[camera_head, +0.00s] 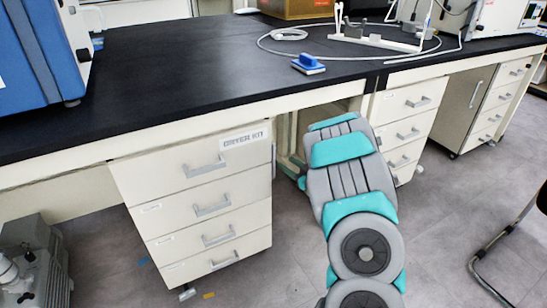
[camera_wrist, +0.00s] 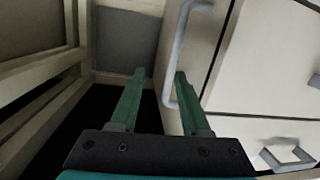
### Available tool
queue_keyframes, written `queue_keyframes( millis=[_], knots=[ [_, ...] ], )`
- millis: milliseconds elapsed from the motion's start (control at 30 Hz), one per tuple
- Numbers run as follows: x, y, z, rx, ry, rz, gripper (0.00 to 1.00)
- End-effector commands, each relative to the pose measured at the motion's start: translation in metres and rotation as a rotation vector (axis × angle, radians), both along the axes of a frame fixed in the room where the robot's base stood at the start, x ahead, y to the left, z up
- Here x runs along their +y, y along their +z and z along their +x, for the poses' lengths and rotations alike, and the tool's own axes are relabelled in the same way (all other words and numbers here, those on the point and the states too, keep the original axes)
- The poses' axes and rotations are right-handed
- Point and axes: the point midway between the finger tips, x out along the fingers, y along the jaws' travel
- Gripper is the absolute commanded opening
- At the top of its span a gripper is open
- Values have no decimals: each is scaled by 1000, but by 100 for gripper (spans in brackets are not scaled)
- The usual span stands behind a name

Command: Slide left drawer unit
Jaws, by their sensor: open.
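The left drawer unit (camera_head: 205,215) is white, with several stacked drawers, grey bar handles and a printed label on its top edge. It stands under the bench at left in the head view. My arm reaches down and away to its right, and my gripper is hidden there. In the wrist view my gripper (camera_wrist: 160,74) has two green fingers, apart and empty. A long grey bar handle (camera_wrist: 175,60) on a pale front shows at the right fingertip, partly in the gap. I cannot tell whether they touch, or which unit this front belongs to.
The black bench top (camera_head: 190,75) overhangs the units. Another drawer unit (camera_head: 410,115) stands right of my arm. A blue-handled item (camera_head: 308,64) and a white hose lie on the bench. A pale frame (camera_wrist: 40,75) runs along the wrist view's left. A chair (camera_head: 510,240) stands at right.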

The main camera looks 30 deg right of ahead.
Motion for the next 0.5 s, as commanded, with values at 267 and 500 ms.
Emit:
queue_keyframes(
  millis=[267, 500],
  knots=[
    [12, -2, -10, -125, 80, 111, 47],
    [18, -1, 15, -129, 85, 114, 47]
  ],
)
